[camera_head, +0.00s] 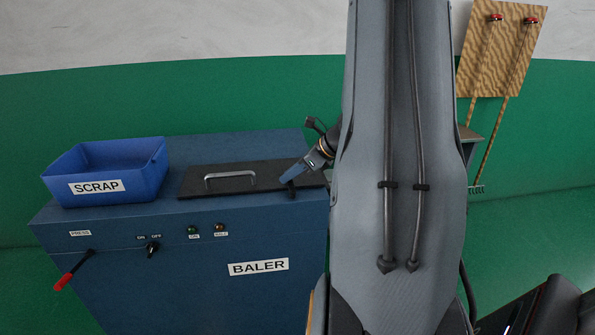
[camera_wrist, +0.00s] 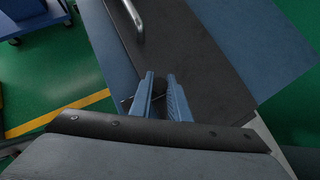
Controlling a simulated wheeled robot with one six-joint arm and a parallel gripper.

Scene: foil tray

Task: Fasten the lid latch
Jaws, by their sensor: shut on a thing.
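The dark lid (camera_head: 262,175) lies flat and closed on top of the blue baler (camera_head: 180,270), with a silver handle (camera_head: 231,178) on it. In the wrist view the lid (camera_wrist: 205,65) and handle (camera_wrist: 135,18) also show. The small black latch (camera_head: 291,192) sits at the lid's front edge, towards its right end. My gripper (camera_head: 288,177) is at the latch. In the wrist view my gripper (camera_wrist: 161,77) has its two blue fingers around the dark latch (camera_wrist: 160,88), shut on it. The fingers hide part of the latch, and I cannot tell whether it is fastened.
A blue SCRAP bin (camera_head: 107,172) stands on the baler left of the lid. A red-handled lever (camera_head: 74,272), a black switch (camera_head: 152,248) and two small lamps are on the front. My arm hides the baler's right end. A wooden board (camera_head: 505,50) is at the back right.

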